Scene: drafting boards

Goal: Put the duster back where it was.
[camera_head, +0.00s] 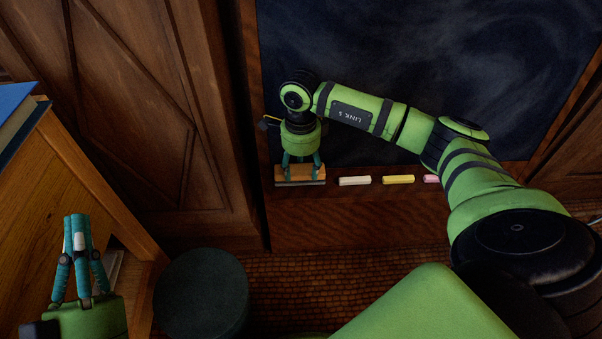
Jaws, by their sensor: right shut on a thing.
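The duster (312,173), a wooden block with a grey underside, is at the left end of the chalk ledge below the blackboard (400,60). My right gripper (302,164) points down and is shut on the duster from above. The duster looks level and in line with the ledge; I cannot tell whether it fully rests on it. My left gripper (77,222) is at the lower left, pointing up in the picture, with its fingertips together and nothing between them, far from the duster.
White chalk (355,181), yellow chalk (398,179) and pink chalk (431,179) lie on the ledge right of the duster. A dark round stool (201,295) stands below. A wooden desk (75,165) with a blue book (14,103) is at left, close to my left gripper.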

